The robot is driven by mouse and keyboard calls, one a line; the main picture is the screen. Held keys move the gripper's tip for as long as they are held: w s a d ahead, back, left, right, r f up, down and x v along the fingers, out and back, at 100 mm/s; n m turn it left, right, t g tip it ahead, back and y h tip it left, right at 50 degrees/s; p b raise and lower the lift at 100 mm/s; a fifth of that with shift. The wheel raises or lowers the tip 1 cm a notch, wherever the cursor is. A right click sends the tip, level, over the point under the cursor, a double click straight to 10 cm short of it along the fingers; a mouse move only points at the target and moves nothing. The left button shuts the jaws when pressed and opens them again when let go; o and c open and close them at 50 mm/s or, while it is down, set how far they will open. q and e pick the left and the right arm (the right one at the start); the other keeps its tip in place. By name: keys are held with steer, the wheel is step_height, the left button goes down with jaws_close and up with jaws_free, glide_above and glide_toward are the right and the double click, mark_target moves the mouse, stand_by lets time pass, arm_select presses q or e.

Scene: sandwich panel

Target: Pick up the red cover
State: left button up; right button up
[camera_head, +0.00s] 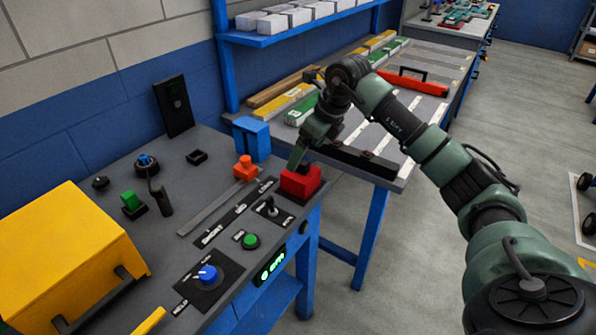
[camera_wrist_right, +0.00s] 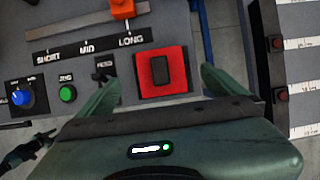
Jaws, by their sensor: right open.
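The red cover (camera_head: 301,185) is a red box at the right edge of the grey panel. In the right wrist view it is a red square (camera_wrist_right: 146,62) with a black block in the middle of its top. My right gripper (camera_head: 304,163) is at the cover from above, its far finger hidden in the head view. In the wrist view its open green fingers (camera_wrist_right: 161,78) stand left and right of the cover's lower part, with nothing held. I cannot tell whether they touch it.
An orange slider (camera_head: 246,170), a toggle switch (camera_head: 269,207), a green button (camera_head: 251,241) and a blue knob (camera_head: 208,274) lie left of the cover. A yellow box (camera_head: 62,255) stands at the far left. A second table (camera_head: 401,175) stands behind, beyond a gap.

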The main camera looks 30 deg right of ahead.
mark_target(303, 162)
steer(key=shift+p+x, duration=0.35)
steer(key=shift+x, duration=2.6)
steer(key=c, duration=1.5)
arm_select(q)
steer(key=shift+s+r, duration=0.6)
steer(key=shift+s, duration=0.1)
